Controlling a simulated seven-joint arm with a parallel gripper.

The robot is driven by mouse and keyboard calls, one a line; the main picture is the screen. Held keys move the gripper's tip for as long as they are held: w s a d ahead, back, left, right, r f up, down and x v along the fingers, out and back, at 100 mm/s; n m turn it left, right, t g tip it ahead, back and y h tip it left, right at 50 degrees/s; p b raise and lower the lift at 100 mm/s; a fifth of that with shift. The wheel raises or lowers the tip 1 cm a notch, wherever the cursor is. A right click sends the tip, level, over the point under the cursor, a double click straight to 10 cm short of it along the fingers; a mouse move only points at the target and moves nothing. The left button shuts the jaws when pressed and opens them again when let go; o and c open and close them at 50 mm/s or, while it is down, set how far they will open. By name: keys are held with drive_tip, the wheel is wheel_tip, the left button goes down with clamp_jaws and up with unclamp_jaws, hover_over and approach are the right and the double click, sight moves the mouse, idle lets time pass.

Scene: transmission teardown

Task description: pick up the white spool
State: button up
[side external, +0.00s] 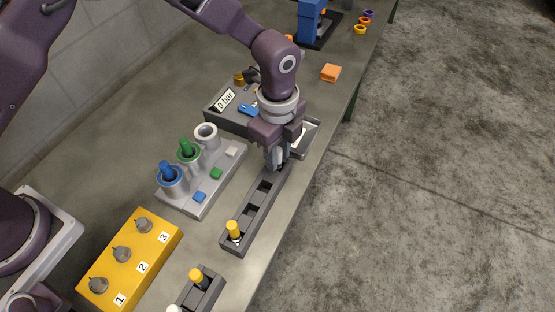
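My gripper (277,164) points down over the far end of a long dark rack (240,243). Its fingers look close together, and pale grey shows around them. I cannot tell whether a white spool is between them or whether they are shut. No white spool shows clearly; the far rack end is hidden by my gripper. A grey block (205,203) left of the rack holds a blue spool (167,170) and a green spool (187,149) in cups. Its third cup, white-rimmed (206,131), looks empty and stands by a white square (232,152).
A yellow-topped peg (234,230) stands in the rack's near end. A shorter dark rack (205,291) holds another yellow peg (197,277). A yellow box (130,263) with several numbered knobs is at lower left. A grey panel (220,116) and light tray (307,139) flank my wrist.

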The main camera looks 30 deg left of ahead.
clamp_jaws()
wheel_tip(320, 180, up, 10)
drive_tip(key=shift+r, duration=0.1)
idle(1.0)
